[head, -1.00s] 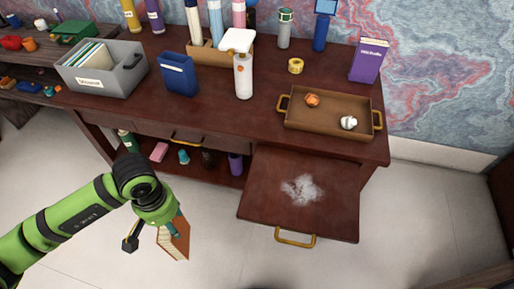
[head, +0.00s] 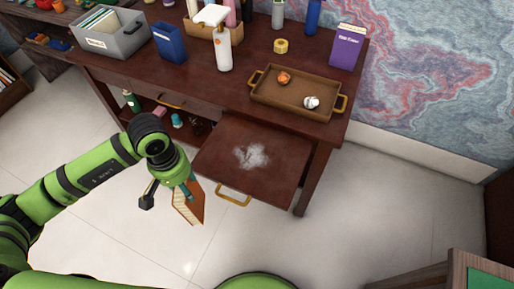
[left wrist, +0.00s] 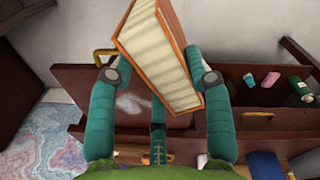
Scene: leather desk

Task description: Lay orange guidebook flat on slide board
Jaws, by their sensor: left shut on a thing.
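The orange guidebook (head: 189,208) hangs upright in my left gripper (head: 174,193), in front of the desk, near the slide board's left front corner and apart from it. The left wrist view shows the cream page edges and orange cover of the guidebook (left wrist: 165,60) between the teal fingers of my left gripper (left wrist: 160,78). The dark red-brown slide board (head: 285,165) is pulled out from the desk, with a brass handle (head: 233,198) on its front. A white powdery patch (head: 252,156) lies on it. My right gripper is not in view.
A brown tray (head: 300,105) with an orange lump and a white item stands on the desk above the board. A white bottle (head: 223,50), blue holder (head: 170,42) and grey file box (head: 125,40) stand farther left. The floor before the desk is clear.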

